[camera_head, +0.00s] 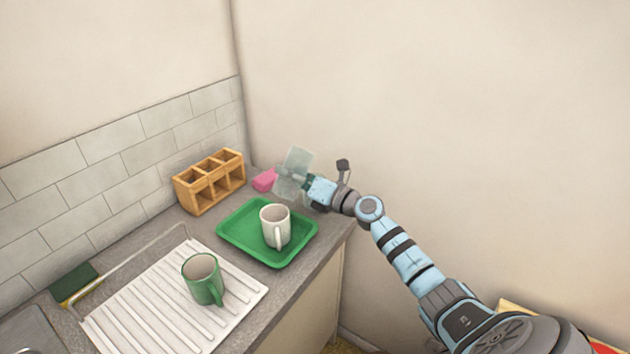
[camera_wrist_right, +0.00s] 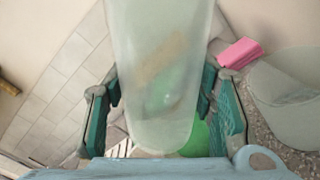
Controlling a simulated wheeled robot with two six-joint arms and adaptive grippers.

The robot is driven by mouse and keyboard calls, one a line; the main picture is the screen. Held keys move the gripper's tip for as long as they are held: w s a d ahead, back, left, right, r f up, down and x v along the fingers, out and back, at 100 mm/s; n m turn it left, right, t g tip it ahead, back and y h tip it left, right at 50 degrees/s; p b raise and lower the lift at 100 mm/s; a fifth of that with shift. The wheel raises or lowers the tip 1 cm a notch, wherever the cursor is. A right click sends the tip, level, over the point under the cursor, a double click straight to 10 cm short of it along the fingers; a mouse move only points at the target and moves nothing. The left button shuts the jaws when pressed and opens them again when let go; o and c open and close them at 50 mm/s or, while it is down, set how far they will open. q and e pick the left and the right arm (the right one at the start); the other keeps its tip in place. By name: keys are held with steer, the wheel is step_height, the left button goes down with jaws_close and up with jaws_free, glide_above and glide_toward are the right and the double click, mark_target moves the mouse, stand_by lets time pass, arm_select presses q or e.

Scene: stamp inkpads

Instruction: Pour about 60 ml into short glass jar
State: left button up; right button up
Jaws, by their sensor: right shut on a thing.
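My right gripper (camera_wrist_right: 162,115) is shut on a tall, translucent pale-green vessel (camera_wrist_right: 160,60), which lies between its two fingers. In the head view the right gripper (camera_head: 307,184) is at the far end of the counter, and the held vessel (camera_head: 298,157) looks tilted. A clear glass jar (camera_wrist_right: 295,105) stands on the counter to the right in the wrist view, apart from the fingers. In the head view a clear shape (camera_head: 286,188) below the held vessel seems to be this jar, partly overlapped. I cannot tell any liquid level. My left gripper is not in view.
A pink block (camera_head: 264,180) lies by the jar. A green tray (camera_head: 240,250) holds a white mug (camera_head: 274,226). A green mug (camera_head: 203,279) stands on the white drainboard (camera_head: 150,310). A wooden compartment box (camera_head: 209,182) is against the tiled wall.

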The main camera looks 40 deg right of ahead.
steer(key=shift+r, duration=0.1)
stand_by(0.8)
steer(key=shift+a+n, duration=0.25)
steer(key=shift+n, duration=0.55)
steer(key=r+n+p, duration=0.1)
steer(key=a+r+n+p, duration=0.1)
steer(key=shift+s+n, duration=0.15)
steer(key=shift+n, duration=0.15)
steer(key=shift+s+a+f+n+b, duration=0.1)
steer(key=shift+a+f+n+b, duration=0.15)
steer(key=shift+n, duration=0.3)
steer(key=shift+s+a+f+n+b, duration=0.15)
steer(key=shift+a+n+b, duration=0.1)
steer(key=shift+n, duration=0.3)
steer(key=shift+a+r+n+p, duration=0.15)
steer(key=shift+r+n+p, duration=0.2)
steer(key=shift+r+n, duration=0.2)
steer(key=shift+a+n, duration=0.1)
steer(key=shift+n, duration=0.35)
